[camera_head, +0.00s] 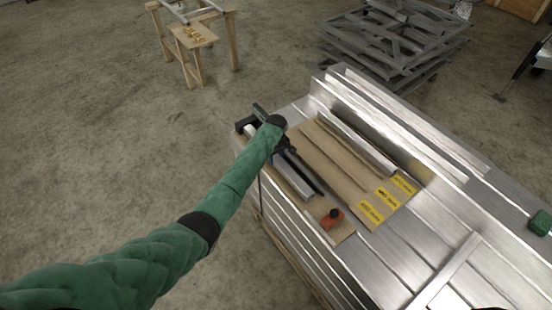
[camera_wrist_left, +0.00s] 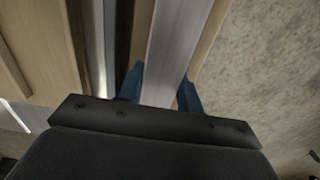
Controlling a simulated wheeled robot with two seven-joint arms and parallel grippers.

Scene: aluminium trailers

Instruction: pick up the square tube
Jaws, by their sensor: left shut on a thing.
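The square tube (camera_head: 292,178) is a long silver bar lying along the near left edge of the aluminium trailer top. In the left wrist view the tube (camera_wrist_left: 175,45) runs between the two blue fingertips. My left gripper (camera_head: 278,148) reaches over it from the left and is shut on it, one finger on each side (camera_wrist_left: 160,88). Part of the tube is hidden under my gripper in the head view. I cannot tell whether the tube is lifted clear of the wood beneath. My right gripper is not in view.
A wooden board (camera_head: 335,168) with yellow labels (camera_head: 371,212) and a metal profile (camera_head: 362,145) lies to the right. An orange and black tool (camera_head: 332,218) stands near the tube's near end. A green object (camera_head: 540,222) is at far right. A wooden stand (camera_head: 196,38) is behind.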

